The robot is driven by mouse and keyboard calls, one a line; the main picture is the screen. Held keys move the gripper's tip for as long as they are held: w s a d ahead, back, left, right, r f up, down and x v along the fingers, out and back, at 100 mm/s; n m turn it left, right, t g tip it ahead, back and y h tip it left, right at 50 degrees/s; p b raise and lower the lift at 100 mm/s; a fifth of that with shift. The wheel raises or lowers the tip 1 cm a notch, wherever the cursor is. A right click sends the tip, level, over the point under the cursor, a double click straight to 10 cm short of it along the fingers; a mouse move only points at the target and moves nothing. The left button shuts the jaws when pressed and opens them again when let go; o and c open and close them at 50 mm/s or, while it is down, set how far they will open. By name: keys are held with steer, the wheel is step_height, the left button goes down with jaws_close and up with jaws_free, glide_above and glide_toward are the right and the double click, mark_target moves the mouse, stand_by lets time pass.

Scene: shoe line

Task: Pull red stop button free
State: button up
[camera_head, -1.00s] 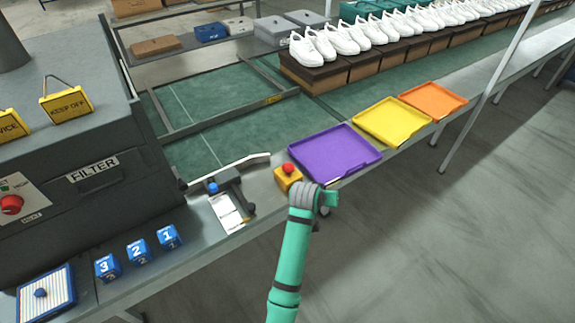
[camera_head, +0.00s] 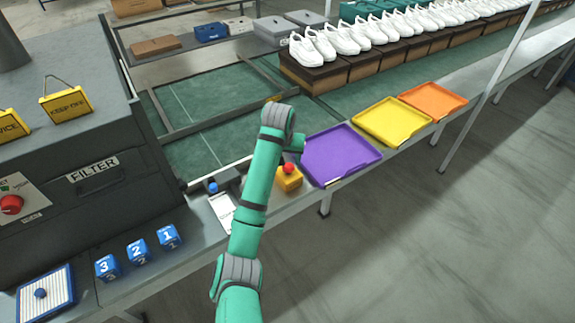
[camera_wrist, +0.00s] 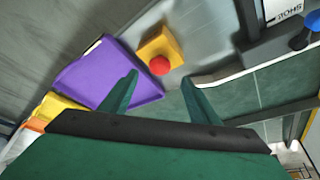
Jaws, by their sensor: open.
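The red stop button (camera_head: 289,168) sits on top of a small yellow box (camera_head: 290,182) on the metal ledge, just left of the purple tray. In the wrist view the red button (camera_wrist: 160,66) and its yellow box (camera_wrist: 157,43) lie ahead of my gripper (camera_wrist: 160,84), roughly between the lines of its two fingers. The fingers are apart and nothing is between them. In the head view my green arm reaches over the ledge just left of the button, and its fingers are hidden there.
Purple (camera_head: 340,155), yellow (camera_head: 392,121) and orange (camera_head: 433,100) trays line the ledge to the right. A black clamp-like part with a blue knob (camera_head: 212,187) and a white card (camera_head: 222,212) lie left. Blue numbered cubes (camera_head: 137,250) stand further left. The green conveyor (camera_head: 205,150) is behind.

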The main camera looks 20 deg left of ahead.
mark_target(288, 167)
steer(key=x, duration=0.7)
